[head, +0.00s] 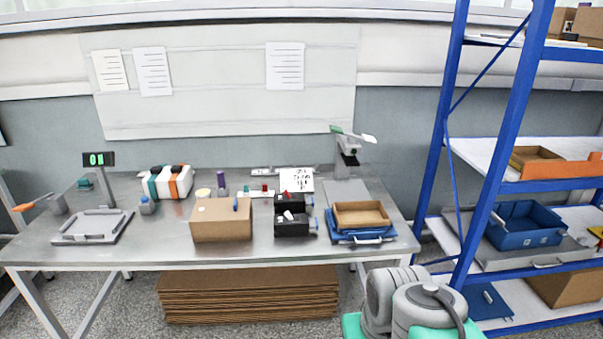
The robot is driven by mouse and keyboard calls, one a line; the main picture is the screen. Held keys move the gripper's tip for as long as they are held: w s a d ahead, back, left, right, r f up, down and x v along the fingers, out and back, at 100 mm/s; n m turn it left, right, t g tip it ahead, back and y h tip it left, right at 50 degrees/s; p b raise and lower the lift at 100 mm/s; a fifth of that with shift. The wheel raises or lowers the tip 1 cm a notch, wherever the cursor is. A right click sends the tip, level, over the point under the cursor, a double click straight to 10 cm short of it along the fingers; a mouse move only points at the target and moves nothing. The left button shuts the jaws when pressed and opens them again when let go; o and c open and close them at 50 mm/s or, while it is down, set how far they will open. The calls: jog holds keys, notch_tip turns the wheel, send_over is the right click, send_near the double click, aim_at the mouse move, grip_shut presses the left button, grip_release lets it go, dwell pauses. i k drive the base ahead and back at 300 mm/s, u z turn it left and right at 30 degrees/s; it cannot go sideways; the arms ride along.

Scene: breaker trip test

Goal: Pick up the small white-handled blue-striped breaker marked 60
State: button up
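Two black breaker-like blocks stand one behind the other on the metal workbench, right of its middle. The front block (291,229) has a small white handle on top and blue at its right end; it best fits the named breaker. The rear block (285,206) has a red handle and also blue at its right end. No number 60 can be read at this size. A small grey-and-blue piece (147,206) stands farther left. My gripper is not in view; only my grey, rounded arm links show at the bottom right, apart from the bench.
A cardboard box (220,225) stands just left of the black blocks. A cardboard tray (361,215) on a blue base stands to their right. White blocks with teal and orange stripes (167,183) stand at the back left. A blue-framed shelf (507,130) rises at the right.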

aim_at(300, 226)
jog(key=k, duration=0.6)
jog(key=u, duration=0.75)
jog(key=i, duration=1.4)
jog(key=z, duration=0.75)
